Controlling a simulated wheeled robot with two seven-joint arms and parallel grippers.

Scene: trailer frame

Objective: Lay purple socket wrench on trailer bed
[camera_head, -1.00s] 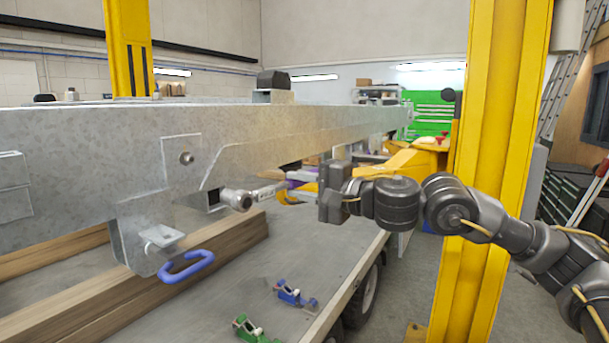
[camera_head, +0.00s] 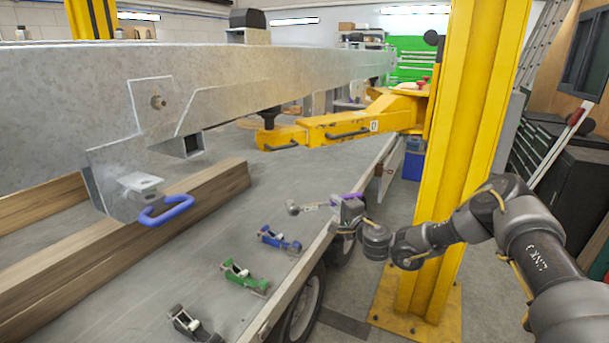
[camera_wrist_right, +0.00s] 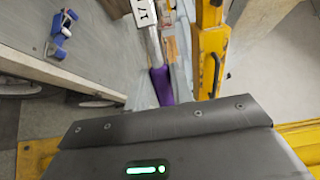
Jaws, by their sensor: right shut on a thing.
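The purple socket wrench (camera_head: 312,206) is held by my right gripper (camera_head: 344,207) near its purple handle. Its metal socket end points left, over the right edge of the grey trailer bed (camera_head: 228,235). I cannot tell its exact height above the bed. In the right wrist view the purple handle (camera_wrist_right: 161,88) runs away from the gripper, with a "17" label further along the wrench. The fingertips are hidden there. My left gripper is not in view.
Blue (camera_head: 278,239), green (camera_head: 242,276) and dark (camera_head: 190,325) tools lie along the bed's near edge. A grey steel beam (camera_head: 260,85) spans above. Wooden beams (camera_head: 130,235) lie on the left. A yellow lift arm (camera_head: 350,125) and post (camera_head: 450,160) stand right.

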